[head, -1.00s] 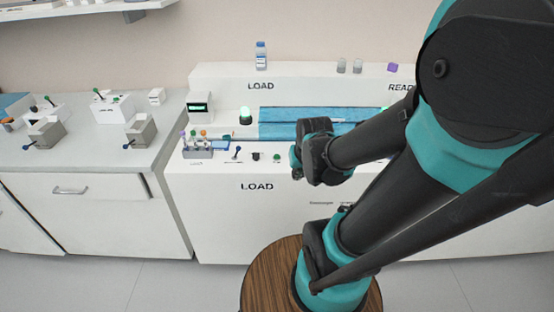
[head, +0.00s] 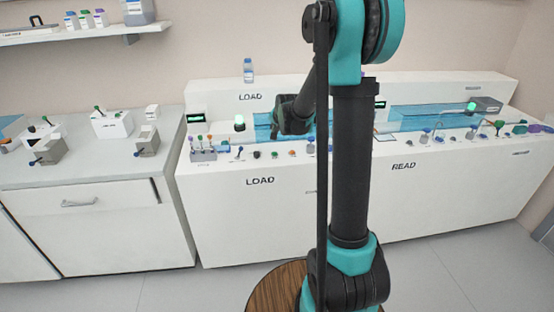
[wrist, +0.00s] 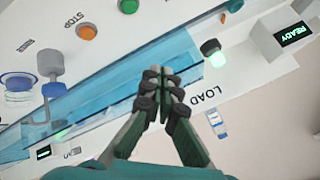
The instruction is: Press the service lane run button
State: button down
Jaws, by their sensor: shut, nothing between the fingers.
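My gripper (wrist: 160,80) is shut and empty in the wrist view. Its fingertips show over the blue channel of the white bench, and no button is between them. A green button (wrist: 128,5) is cut by the top edge of that view. An orange button (wrist: 87,32) sits beside it, near the word STOP. Both are apart from my fingers in the picture. In the head view a green button (head: 275,155) and an orange button (head: 292,153) show on the front ledge. I cannot read a service lane label.
The white bench (head: 300,210) carries LOAD and READ labels and several small controls. A lit green lamp (wrist: 210,46) and a READY display (wrist: 294,35) stand near my gripper. A tube rack (head: 203,154) is at the bench's left end. My arm hides the bench's middle.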

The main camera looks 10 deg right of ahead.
aim_at(275, 153)
jog(key=shift+w, duration=0.3)
jog(key=shift+f, duration=4.4)
jog(key=shift+f, duration=0.1)
jog(key=shift+f, duration=0.3)
